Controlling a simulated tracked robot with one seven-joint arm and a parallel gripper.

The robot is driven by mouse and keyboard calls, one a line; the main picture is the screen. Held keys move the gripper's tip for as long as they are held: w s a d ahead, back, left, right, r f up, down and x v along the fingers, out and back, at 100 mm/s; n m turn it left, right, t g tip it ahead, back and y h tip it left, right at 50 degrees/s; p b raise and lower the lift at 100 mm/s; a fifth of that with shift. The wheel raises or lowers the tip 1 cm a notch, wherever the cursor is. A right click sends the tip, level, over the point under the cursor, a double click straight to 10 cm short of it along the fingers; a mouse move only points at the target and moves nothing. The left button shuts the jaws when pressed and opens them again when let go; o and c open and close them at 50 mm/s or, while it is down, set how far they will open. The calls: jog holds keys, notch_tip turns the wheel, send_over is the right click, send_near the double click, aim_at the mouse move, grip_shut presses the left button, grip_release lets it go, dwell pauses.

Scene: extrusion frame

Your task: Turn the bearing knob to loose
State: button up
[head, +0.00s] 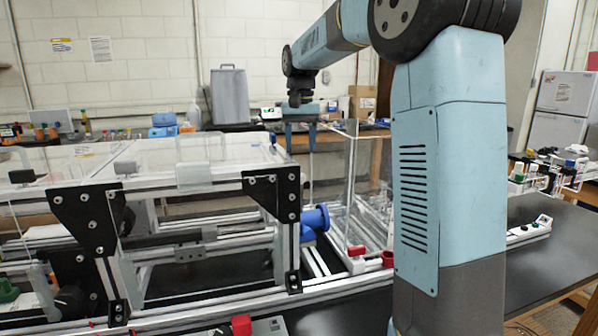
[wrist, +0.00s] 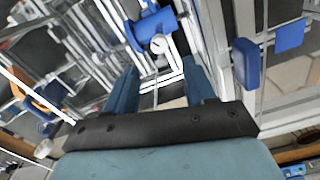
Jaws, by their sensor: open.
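My gripper (head: 300,143) hangs from the arm, pointing down, above and behind the frame's right end. In the wrist view its two blue fingers (wrist: 161,72) stand apart with nothing between them. A blue flanged, knob-like part (head: 316,217) sticks out from the right end of the extrusion frame, below the gripper. A blue part with a pale round end (wrist: 153,28) shows beyond the fingertips in the wrist view, apart from them. No label shows which part is the bearing knob, and its setting cannot be read.
The aluminium extrusion frame (head: 215,240) with black plates and clear panels fills the left. Red knobs (head: 357,250) sit low by a clear upright panel. Blue plates (wrist: 245,63) are at the wrist view's right. Dark bench top is free at right (head: 540,255).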

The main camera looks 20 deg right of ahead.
aim_at(301, 174)
notch_tip(301, 174, down, 8)
jog(key=shift+f, duration=0.1)
dwell(0.4)
grip_shut()
dwell(0.4)
